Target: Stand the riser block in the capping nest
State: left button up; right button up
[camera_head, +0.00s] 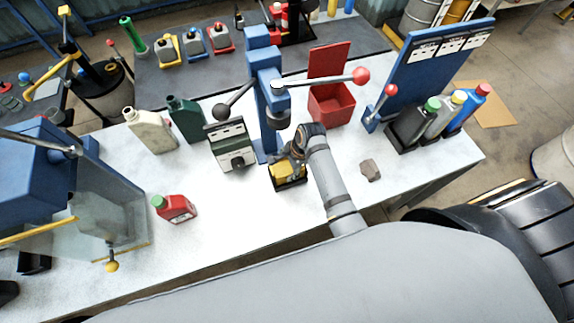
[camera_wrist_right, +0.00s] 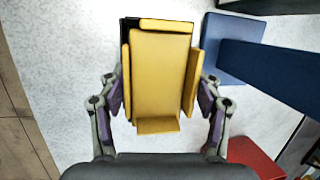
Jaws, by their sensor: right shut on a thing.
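A yellow block (camera_wrist_right: 157,75), which I take to be the riser block, is between the purple-padded fingers of my right gripper (camera_wrist_right: 161,98). In the head view the yellow block (camera_head: 281,170) is low at a black tray (camera_head: 292,185), likely the capping nest, in front of the blue press (camera_head: 264,75). My right gripper (camera_head: 294,149) reaches down over it and is shut on it. Black also shows behind the block in the wrist view. Yellow pieces flank the block, and I cannot tell whether it is fully seated. My left gripper is not in view.
A green-white device (camera_head: 230,147) stands close left of the nest. A red bin (camera_head: 331,103) is behind right, under the press's red-knobbed lever (camera_head: 361,75). A brownish lump (camera_head: 370,169) lies to the right.

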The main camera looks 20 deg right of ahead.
jog(key=shift+s+f, duration=0.1)
jog(key=o, duration=1.7)
jog(key=shift+c, duration=0.2)
jog(key=v, duration=1.2)
